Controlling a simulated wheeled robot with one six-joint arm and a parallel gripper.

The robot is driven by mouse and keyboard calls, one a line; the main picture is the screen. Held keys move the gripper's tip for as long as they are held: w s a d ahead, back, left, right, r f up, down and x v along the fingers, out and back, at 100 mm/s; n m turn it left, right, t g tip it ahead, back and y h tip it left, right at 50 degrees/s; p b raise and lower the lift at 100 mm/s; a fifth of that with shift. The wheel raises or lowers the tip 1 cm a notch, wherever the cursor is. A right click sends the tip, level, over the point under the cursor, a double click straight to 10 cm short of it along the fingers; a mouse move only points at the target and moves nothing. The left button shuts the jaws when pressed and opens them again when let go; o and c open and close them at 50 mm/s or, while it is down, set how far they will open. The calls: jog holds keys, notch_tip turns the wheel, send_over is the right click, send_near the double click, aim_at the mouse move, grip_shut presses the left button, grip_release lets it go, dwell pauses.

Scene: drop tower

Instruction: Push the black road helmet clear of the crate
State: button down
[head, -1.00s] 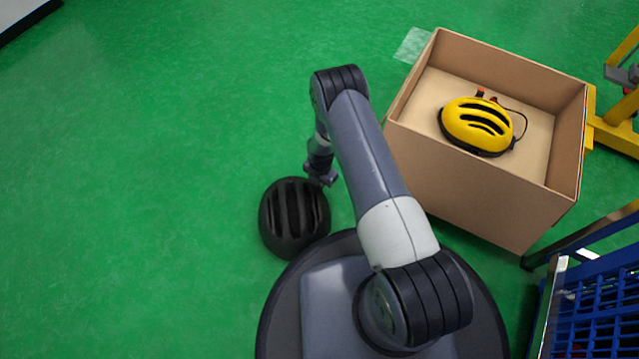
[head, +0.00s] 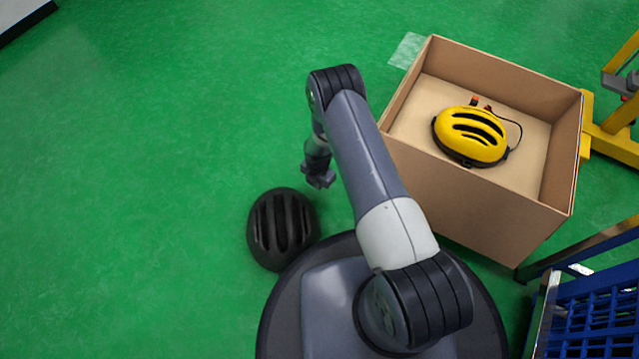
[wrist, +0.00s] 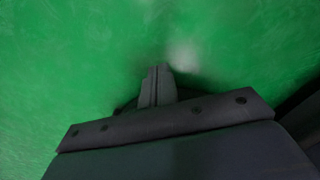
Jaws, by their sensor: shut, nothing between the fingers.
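The black road helmet (head: 282,229) lies on the green floor in the head view, left of my base and well apart from the crate. The cardboard crate (head: 470,205) stands open to the right of my arm. My gripper (head: 318,181) is just above and right of the helmet in the picture, with a small strip of green between them. In the wrist view my gripper (wrist: 158,72) is shut with nothing held. A dark edge low behind it there is mostly hidden, and I cannot tell what it is.
A yellow helmet (head: 470,136) with a dark cord lies inside the crate. A yellow frame (head: 612,140) stands behind the crate at right, and a blue basket (head: 600,320) at lower right. A pale sheet (head: 408,50) lies at the crate's far corner. Floor at left is clear.

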notch_tip(320, 180, up, 9)
jog(key=p, duration=0.3)
jog(key=shift+s+a, duration=0.1)
